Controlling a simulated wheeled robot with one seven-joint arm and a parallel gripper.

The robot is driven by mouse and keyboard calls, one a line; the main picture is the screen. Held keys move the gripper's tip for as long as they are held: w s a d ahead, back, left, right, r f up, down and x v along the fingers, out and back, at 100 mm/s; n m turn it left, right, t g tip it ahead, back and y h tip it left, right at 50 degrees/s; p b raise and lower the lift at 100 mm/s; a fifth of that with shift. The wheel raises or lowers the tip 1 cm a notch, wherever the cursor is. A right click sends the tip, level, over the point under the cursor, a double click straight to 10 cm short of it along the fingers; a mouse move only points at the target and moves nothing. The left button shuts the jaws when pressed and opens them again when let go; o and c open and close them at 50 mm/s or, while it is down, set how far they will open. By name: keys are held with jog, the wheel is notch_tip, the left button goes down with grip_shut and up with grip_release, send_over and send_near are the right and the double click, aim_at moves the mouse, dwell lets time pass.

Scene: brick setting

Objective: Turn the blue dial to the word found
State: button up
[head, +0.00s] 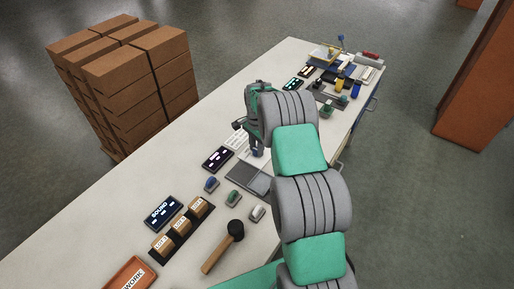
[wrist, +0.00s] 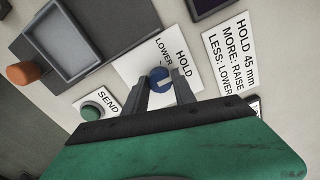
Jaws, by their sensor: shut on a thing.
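The blue dial (wrist: 159,79) sits on a white plate (wrist: 130,66) in the wrist view. The words HOLD and LOWER are printed on the plate beyond the dial; any other word is hidden by my gripper. A pale mark shows on the dial, but I cannot tell exactly which word it points to. My gripper (wrist: 161,84) is shut on the dial, one finger on each side. A white card (wrist: 237,58) to the right reads "HOLD 45 mm, MORE: RAISE, LESS: LOWER". In the head view my arm largely hides the dial.
A green SEND button (wrist: 91,112) and a grey tray (wrist: 62,42) lie left of the dial. In the head view a mallet (head: 223,247) and labelled LOT boxes (head: 181,226) lie on the bench's near part.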

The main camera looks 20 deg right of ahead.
jog(key=shift+w, duration=0.1)
grip_shut()
jog(key=shift+f+n+b, duration=0.1)
jog(key=shift+n+b, duration=0.7)
jog(key=shift+n, duration=0.1)
jog(key=n+b, duration=0.2)
jog(key=n, duration=0.1)
jog(key=shift+n, duration=0.3)
jog(key=n+b, duration=0.1)
jog(key=n, duration=0.2)
jog(key=shift+r+n+b, duration=0.2)
jog(key=shift+n+b, duration=0.3)
jog(key=shift+n, duration=1.2)
jog(key=o, duration=0.7)
grip_release()
jog(key=shift+f, duration=0.1)
